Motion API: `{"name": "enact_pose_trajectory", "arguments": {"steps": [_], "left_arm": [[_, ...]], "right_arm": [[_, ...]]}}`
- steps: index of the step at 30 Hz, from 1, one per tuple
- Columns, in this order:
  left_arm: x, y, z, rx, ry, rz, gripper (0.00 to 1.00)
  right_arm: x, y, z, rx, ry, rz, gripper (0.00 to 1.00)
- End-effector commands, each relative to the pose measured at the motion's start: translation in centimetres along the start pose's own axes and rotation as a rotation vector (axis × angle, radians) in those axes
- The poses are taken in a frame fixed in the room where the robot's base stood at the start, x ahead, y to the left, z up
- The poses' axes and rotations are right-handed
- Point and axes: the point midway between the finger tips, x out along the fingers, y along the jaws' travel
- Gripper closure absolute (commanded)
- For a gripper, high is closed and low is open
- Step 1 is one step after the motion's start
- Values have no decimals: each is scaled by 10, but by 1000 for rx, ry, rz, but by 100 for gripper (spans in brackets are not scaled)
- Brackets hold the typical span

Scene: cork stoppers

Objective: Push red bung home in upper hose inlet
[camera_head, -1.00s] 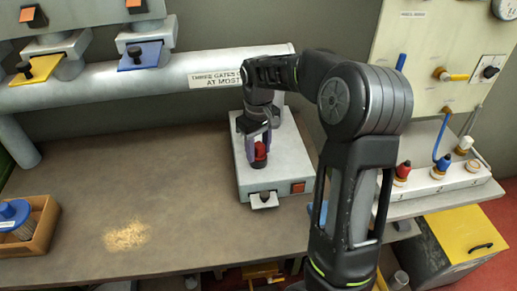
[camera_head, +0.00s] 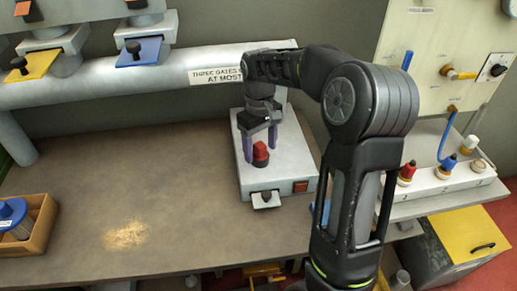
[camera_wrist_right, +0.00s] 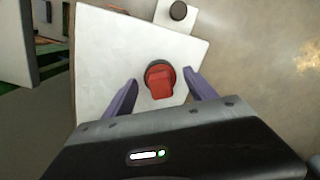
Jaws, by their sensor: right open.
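A red bung (camera_head: 261,149) sits in a dark round collar on top of a pale grey box (camera_head: 285,170) on the bench. It also shows in the right wrist view (camera_wrist_right: 161,86), with the dark collar partly visible around it. My right gripper (camera_head: 260,146) is open, with one purple finger on each side of the bung. In the wrist view a gap shows between each finger and the bung. How deep the bung sits is hard to tell. I cannot tell which opening is the upper hose inlet. My left gripper is out of view.
A white rack (camera_head: 445,180) at the right holds a second red-topped stopper (camera_head: 408,171), a blue one and a white one. A thick grey pipe (camera_head: 110,85) with gates runs behind. A wooden box (camera_head: 42,225) stands at the left; the bench middle is clear except for crumbs.

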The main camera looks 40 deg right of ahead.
Motion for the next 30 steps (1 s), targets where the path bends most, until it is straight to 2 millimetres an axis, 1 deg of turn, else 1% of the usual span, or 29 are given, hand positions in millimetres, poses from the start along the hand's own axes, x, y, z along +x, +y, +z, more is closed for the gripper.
{"name": "enact_pose_trajectory", "arguments": {"steps": [1, 3, 6, 9, 11, 15, 30], "left_arm": [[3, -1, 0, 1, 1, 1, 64], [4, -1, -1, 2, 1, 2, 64], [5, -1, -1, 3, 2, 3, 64], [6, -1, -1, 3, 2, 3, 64], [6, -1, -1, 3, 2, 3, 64], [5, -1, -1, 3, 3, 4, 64], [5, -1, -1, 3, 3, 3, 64]], "right_arm": [[-12, 0, -2, 1, 16, 4, 34], [-28, -1, -2, 0, 25, 6, 34], [-48, -2, -1, 0, 36, 9, 34], [-63, -2, -1, -1, 42, 11, 34], [-69, -3, -1, -1, 44, 12, 34], [-74, -3, 0, -1, 46, 13, 34], [-75, -3, -1, -2, 47, 13, 34]]}}
